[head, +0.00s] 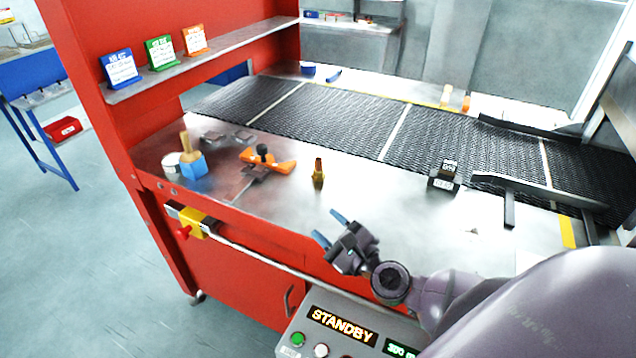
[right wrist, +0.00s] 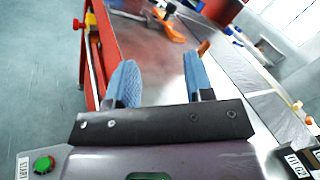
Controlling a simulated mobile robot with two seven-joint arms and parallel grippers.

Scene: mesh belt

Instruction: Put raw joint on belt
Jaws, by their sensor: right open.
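The black mesh belt (head: 345,118) runs across the back of the steel table (head: 395,215). A small upright brass-brown piece (head: 318,173) stands on the table in front of the belt; I cannot tell for sure whether it is the raw joint. An orange holder with a black knob (head: 283,167) and flat grey metal parts lies left of it. My right gripper (head: 330,229) is open and empty at the table's front edge, nearer me than these things. In the right wrist view its blue fingers (right wrist: 158,82) are apart, with the orange holder (right wrist: 168,27) beyond. My left gripper is not in view.
A black block with a label (head: 443,176) stands near the belt. Dark guide rails (head: 535,190) border the belt's right part. A blue pot with a brush (head: 193,165) stands at left. A red shelf unit (head: 110,70) rises behind it. A STANDBY panel (head: 343,325) is in front.

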